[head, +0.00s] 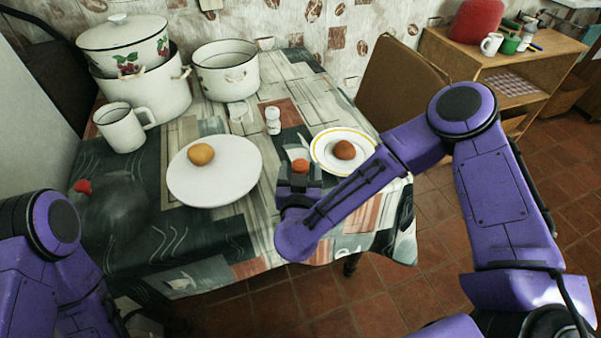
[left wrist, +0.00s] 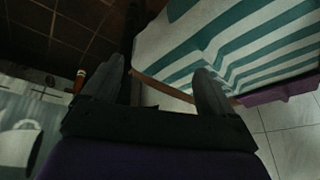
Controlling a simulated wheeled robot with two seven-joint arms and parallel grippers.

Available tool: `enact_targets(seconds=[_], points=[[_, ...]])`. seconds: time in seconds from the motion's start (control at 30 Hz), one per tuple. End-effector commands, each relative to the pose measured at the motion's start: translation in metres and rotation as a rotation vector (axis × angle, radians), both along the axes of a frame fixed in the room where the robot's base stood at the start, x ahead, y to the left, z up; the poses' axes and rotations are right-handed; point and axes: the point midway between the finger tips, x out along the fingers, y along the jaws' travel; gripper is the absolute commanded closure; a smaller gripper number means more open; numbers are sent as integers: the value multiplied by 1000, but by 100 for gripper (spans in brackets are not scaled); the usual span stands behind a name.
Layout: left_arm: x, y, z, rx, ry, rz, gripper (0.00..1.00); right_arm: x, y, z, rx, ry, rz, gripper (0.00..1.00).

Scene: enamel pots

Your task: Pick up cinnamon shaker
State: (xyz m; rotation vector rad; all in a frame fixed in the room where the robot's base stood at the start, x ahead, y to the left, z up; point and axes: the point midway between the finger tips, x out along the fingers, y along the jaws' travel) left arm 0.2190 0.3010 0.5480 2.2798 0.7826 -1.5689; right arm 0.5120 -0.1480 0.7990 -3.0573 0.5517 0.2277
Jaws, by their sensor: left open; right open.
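A small white shaker (head: 273,121) stands upright near the middle of the table; its label is too small to read. My right gripper (head: 300,170) is open over the table's front right part, nearer to me than this shaker and apart from it. A small orange-brown rounded thing (head: 300,165) shows at its fingertips; I cannot tell whether it lies between or behind them, or what it is. My left gripper (left wrist: 158,88) is open and empty in the left wrist view; the head view shows only my left arm at lower left.
A white plate (head: 215,188) with a round bun (head: 201,154) lies left of my right gripper. A yellow-rimmed plate (head: 322,158) with a brown bun (head: 344,149) is close on its right. Enamel pots (head: 227,70) and a mug (head: 120,128) stand behind. A striped cloth (left wrist: 235,45) is near my left gripper.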

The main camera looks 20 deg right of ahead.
Motion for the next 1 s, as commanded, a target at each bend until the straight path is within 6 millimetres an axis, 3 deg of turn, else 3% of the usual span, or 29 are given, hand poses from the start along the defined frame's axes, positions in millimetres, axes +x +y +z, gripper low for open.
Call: enact_targets(seconds=[0.07, 0.23, 0.53, 0.67, 0.8, 1.0], points=[[0, 0, 0, 0, 0, 0, 13, 0, 0, 0, 0, 0, 0, 31], [0, 0, 0, 0, 0, 0, 13, 0, 0, 0, 0, 0, 0, 86], [0, 0, 0, 0, 0, 0, 13, 0, 0, 2, 1, 0, 0, 86], [0, 0, 2, 0, 0, 0, 13, 0, 0, 12, 1, -1, 0, 86], [0, 0, 5, 0, 0, 0, 13, -3, 1, 38, 1, -2, 2, 86], [0, 0, 9, 0, 0, 0, 13, -42, 0, 84, 0, -5, 4, 86]])
